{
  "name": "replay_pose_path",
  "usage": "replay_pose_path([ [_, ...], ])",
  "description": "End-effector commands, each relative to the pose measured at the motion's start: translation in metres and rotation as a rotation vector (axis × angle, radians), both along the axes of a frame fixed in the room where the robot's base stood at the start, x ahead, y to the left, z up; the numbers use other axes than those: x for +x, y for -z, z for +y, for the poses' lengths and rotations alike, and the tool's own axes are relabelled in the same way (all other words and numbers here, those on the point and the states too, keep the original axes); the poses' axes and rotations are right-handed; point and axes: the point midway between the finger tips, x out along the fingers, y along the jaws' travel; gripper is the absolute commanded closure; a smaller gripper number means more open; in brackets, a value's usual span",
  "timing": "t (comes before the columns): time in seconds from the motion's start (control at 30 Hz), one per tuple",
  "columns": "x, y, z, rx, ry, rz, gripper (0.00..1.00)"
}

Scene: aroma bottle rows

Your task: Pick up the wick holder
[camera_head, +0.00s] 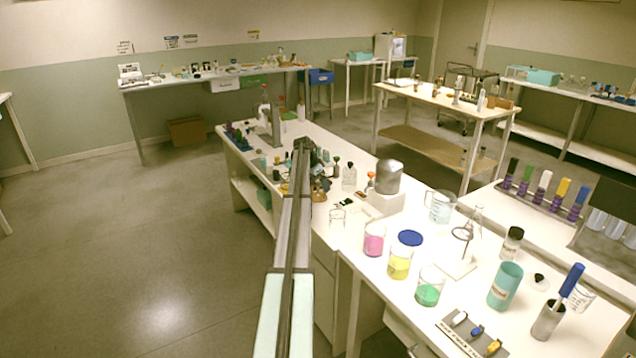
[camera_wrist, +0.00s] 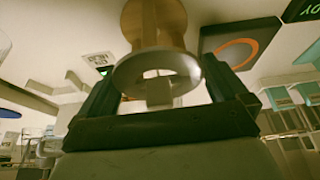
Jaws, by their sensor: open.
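In the wrist view my gripper (camera_wrist: 160,88) is open, with one dark finger on each side. An amber-brown piece with a pale round rim (camera_wrist: 155,66) stands in front of it, the rim showing between the fingers. I take this to be the wick holder, but no label confirms it. I cannot tell whether either finger touches it. In the head view my arm reaches over the long white bench, and its far end hides much of what is there. A small amber vessel (camera_head: 319,191) shows just right of my arm.
A dark square pad with an orange ring (camera_wrist: 239,46) is close on the right in the wrist view. In the head view, beakers with pink (camera_head: 374,240), yellow (camera_head: 398,264) and green (camera_head: 429,287) contents crowd the near bench. A white device with a grey top (camera_head: 388,178) stands behind them.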

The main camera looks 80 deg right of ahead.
Motion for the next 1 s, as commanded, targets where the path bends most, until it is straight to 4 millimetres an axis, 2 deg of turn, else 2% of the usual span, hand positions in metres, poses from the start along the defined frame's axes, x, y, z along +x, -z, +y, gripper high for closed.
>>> replay_pose_path([
  [0.1,0.0,0.0,0.0,0.0,0.0,0.0,0.0],
  [0.53,0.0,-0.001,0.0,0.0,0.0,0.0,0.41],
  [0.83,0.0,-0.003,0.0,-0.001,0.0,0.0,0.41],
  [1.0,0.0,-0.015,0.0,-0.002,0.0,-0.001,0.41],
])
